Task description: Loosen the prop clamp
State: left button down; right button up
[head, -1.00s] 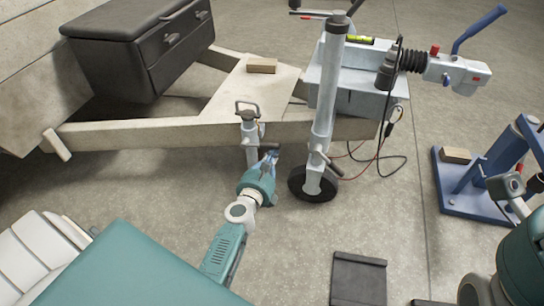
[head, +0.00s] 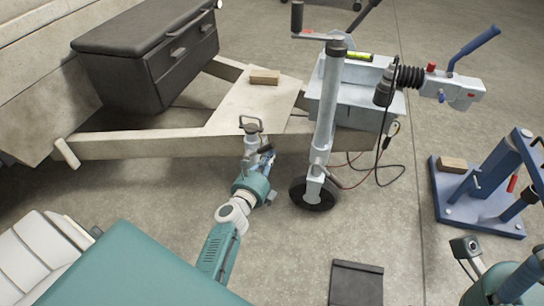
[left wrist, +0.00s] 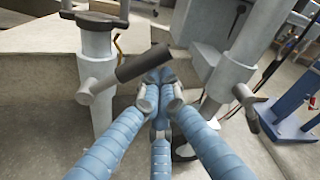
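The prop (head: 250,143) is a grey post with a looped top handle, standing upright at the trailer frame (head: 160,145). In the left wrist view the prop post (left wrist: 97,70) is at upper left. Its clamp lever (left wrist: 140,63), with a dark grip, slants up to the right from a grey boss (left wrist: 90,90). My left gripper (left wrist: 157,78) has blue fingers with the tips drawn together just below the grip's right part. Whether they touch it I cannot tell. In the head view the left gripper (head: 265,160) is beside the prop.
The jockey wheel post (head: 324,115) stands close right of the prop, with its own clamp handle (left wrist: 247,97). A cable hangs beyond it. A blue stand (head: 480,200) is at right, and a dark slab (head: 356,283) lies on open floor.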

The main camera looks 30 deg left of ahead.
pick_arm(q)
jog(key=shift+s, duration=0.1)
dwell(0.5)
jog(key=s, duration=0.7)
jog(key=shift+s+d+r, duration=0.15)
jog(key=shift+d+r, duration=0.25)
jog(key=shift+d, duration=0.05)
